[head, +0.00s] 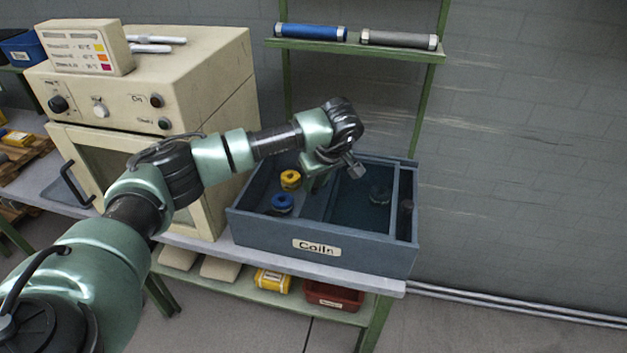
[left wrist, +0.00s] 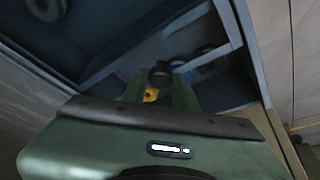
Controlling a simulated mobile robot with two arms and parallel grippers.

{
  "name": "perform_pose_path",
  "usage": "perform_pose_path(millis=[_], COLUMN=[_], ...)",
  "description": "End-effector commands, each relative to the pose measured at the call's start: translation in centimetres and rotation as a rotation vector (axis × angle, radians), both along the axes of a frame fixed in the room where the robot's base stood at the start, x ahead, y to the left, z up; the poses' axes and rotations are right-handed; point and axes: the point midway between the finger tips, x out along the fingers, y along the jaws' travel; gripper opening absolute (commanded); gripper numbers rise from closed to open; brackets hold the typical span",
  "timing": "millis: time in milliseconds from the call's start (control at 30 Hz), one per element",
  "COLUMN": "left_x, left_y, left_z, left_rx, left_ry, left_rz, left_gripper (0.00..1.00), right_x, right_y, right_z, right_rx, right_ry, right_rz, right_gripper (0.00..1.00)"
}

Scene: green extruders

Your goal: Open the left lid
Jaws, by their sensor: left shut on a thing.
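The blue-grey box (head: 270,235) labelled "Coiln" stands on the bench. A tinted see-through lid (head: 350,215) lies over its right part, with a dark upright handle (head: 406,218) near the right end. The left part shows a yellow coil (head: 290,180) and a blue coil (head: 282,203) inside. My left gripper (head: 316,186) points down into the box near its middle, right of these coils. In the left wrist view its fingers (left wrist: 172,92) are shut on a dark round handle (left wrist: 160,76). The left lid's pane is hard to make out. My right gripper is out of view.
A beige oven (head: 215,80) stands close on the left, with a control box (head: 85,48) on top. A green shelf (head: 350,48) with two rollers is behind the box. A yellow item (head: 272,281) and a red bin (head: 335,296) sit below.

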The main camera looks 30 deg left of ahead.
Motion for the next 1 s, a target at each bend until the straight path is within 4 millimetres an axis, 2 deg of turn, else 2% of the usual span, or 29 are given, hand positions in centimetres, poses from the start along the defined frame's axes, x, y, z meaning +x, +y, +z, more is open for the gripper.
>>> perform_pose_path(millis=[33, 100, 467, 800, 1000], left_x=[0.0, 0.0, 0.0, -1.0, -1.5], left_y=[0.0, 0.0, -0.1, -1.9, -2.5], left_z=[0.0, 0.0, 0.4, 5.2, 7.0], left_rx=[0.0, 0.0, 0.0, 0.0, 0.0], left_ry=[-0.001, -0.001, -0.002, -0.005, -0.002], left_rz=[0.0, 0.0, -0.001, -0.003, -0.001], left_gripper=[0.37, 0.5, 0.5, 0.5, 0.5], right_x=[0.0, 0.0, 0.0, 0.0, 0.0], right_y=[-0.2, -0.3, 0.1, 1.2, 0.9], right_z=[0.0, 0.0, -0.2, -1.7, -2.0], right_rx=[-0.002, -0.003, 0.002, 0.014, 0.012], right_ry=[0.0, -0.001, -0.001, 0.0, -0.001], right_rz=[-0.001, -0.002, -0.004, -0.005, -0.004], right_gripper=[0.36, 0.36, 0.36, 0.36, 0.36])
